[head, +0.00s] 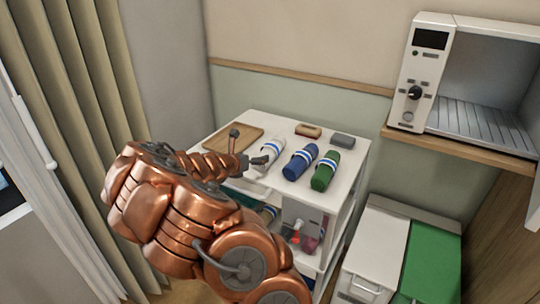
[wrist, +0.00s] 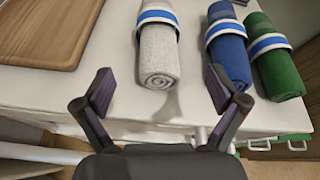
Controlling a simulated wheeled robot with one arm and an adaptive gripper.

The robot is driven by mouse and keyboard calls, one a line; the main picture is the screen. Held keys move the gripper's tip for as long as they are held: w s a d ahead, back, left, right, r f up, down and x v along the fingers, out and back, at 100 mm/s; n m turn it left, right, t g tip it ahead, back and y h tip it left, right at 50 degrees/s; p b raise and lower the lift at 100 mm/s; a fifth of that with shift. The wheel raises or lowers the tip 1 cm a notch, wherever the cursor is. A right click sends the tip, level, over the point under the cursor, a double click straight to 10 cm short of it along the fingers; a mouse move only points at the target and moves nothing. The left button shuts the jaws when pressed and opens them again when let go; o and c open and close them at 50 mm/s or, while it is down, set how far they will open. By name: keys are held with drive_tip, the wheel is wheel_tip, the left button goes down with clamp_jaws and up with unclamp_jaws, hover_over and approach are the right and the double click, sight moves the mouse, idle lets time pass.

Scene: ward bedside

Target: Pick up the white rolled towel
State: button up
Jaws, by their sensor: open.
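The white rolled towel (head: 269,153) lies on top of a white bedside cabinet, with a blue-and-white band around it. In the wrist view the white rolled towel (wrist: 159,58) lies ahead of my gripper, its rolled end facing me, roughly between the lines of the two fingers. My gripper (wrist: 160,90) is open and empty, its fingertips apart from the towel. In the head view my gripper (head: 252,161) is over the cabinet top at the towel's near left side. Part of the towel's near end is hard to make out there.
A blue rolled towel (head: 300,162) and a green rolled towel (head: 325,171) lie to the right. A wooden board (head: 226,139) lies left. A brown block (head: 308,131) and a grey block (head: 342,140) sit behind. A microwave (head: 430,80) stands on a shelf at right.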

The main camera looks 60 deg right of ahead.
sight(270, 152)
drive_tip(key=shift+w+d+f+n, duration=0.15)
drive_tip(key=shift+d+f+n, duration=0.15)
drive_tip(key=shift+f, duration=0.2)
drive_tip(key=shift+p+x, duration=0.3)
drive_tip(key=shift+x, duration=0.8)
drive_tip(key=shift+f+p+x, duration=0.3)
drive_tip(key=shift+p+x, duration=0.35)
drive_tip(key=shift+x, duration=0.7)
drive_tip(key=shift+p+x, duration=0.3)
drive_tip(key=shift+x, duration=0.75)
drive_tip(key=shift+f, duration=0.1)
drive_tip(key=c, duration=1.3)
